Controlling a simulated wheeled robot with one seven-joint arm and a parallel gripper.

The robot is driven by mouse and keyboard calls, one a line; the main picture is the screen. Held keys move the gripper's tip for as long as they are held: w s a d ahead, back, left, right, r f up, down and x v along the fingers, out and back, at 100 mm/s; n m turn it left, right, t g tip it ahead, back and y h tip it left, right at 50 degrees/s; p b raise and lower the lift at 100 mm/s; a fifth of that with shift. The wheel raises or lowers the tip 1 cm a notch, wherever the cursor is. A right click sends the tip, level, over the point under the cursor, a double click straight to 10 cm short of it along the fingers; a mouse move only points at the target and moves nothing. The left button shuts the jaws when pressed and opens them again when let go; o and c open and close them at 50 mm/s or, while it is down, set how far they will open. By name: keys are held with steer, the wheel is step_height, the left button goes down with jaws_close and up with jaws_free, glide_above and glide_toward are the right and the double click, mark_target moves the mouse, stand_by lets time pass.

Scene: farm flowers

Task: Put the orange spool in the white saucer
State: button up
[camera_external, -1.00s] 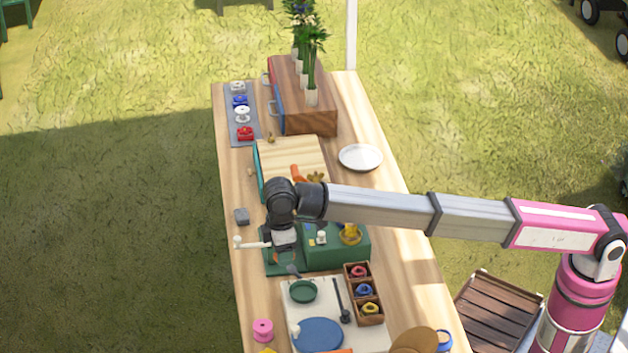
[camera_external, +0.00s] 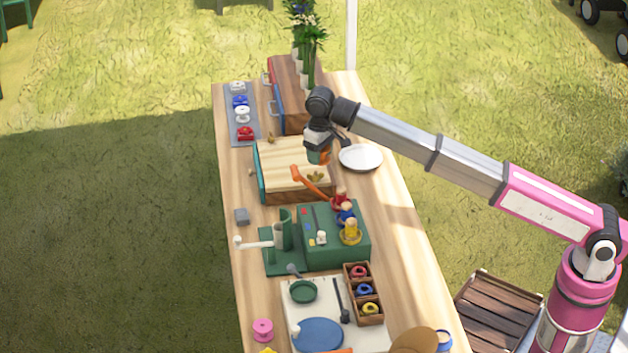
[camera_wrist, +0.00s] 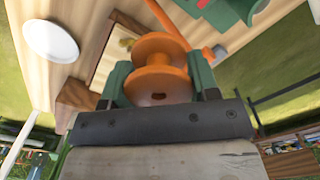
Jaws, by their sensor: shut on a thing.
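My gripper (camera_external: 319,155) is shut on the orange spool (camera_wrist: 160,72), which sits between the two green fingers in the wrist view. In the outside view the spool (camera_external: 325,156) shows as a small orange patch, partly hidden by the fingers. My gripper is held up near the right end of the wooden box top, just left of the white saucer. The white saucer (camera_external: 361,158) lies flat on the table and looks empty. It also shows at the upper left of the wrist view (camera_wrist: 51,41).
A wooden box with a pale top (camera_external: 285,168) and an orange lever (camera_external: 312,182) stands just below my gripper. A wooden cabinet with flower vases (camera_external: 300,95) stands behind. Table around the saucer's right is clear.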

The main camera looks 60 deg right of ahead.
steer(key=d+m, duration=0.6)
steer(key=d, duration=1.7)
glide_above(360, 159)
step_height(360, 159, down, 18)
steer(key=shift+w+f, duration=0.1)
steer(key=shift+f, duration=1.95)
steer(key=shift+f, duration=0.15)
steer(key=o, duration=0.9)
step_height(360, 159, up, 12)
steer(key=shift+r, duration=0.2)
